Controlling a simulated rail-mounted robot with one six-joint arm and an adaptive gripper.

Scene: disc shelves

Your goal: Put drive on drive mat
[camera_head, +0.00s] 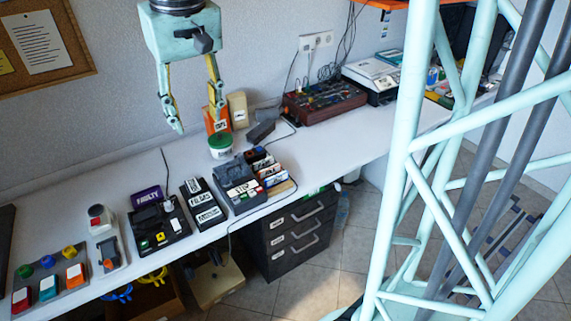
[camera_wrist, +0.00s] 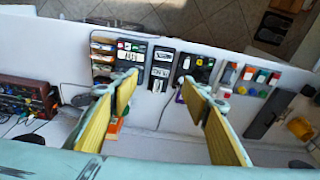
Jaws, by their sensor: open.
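My gripper (camera_head: 197,118) is open and empty, above the back of the white bench. I cannot tell for sure which thing is the drive or the drive mat. Small labelled cartridges (camera_head: 268,168) stand in a dark rack (camera_head: 243,205), right of and below my gripper. Left of the rack is a tray with several black labelled blocks (camera_head: 203,198). A grey plate (camera_head: 62,284) at the far left carries coloured blocks, including a red one (camera_head: 22,300).
A green-lidded tub (camera_head: 221,146), an orange box (camera_head: 216,120) and a beige box (camera_head: 238,110) stand near my gripper. A purple sign (camera_head: 145,197) and a black button device (camera_head: 158,227) are front left. A red-brown knob box (camera_head: 324,104) is at the back.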

